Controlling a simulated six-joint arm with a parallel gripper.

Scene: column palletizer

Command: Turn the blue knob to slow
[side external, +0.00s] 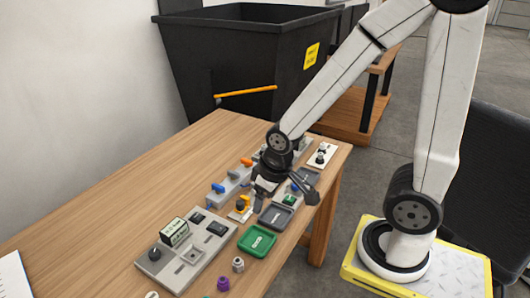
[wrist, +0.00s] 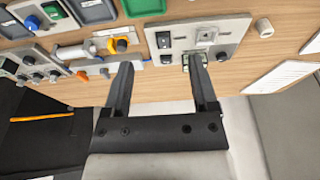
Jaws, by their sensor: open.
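A blue knob-like part (side external: 219,187) sits on a narrow grey strip at the table's middle in the side view, left of my gripper (side external: 275,195).
The wooden table (side external: 110,190) is crowded around my gripper. A grey switch panel (side external: 207,252), a green tray (side external: 257,241) and dark grey trays (side external: 276,216) stand close by. A purple piece (side external: 223,283) lies at the front. A black bin (side external: 235,60) stands behind.

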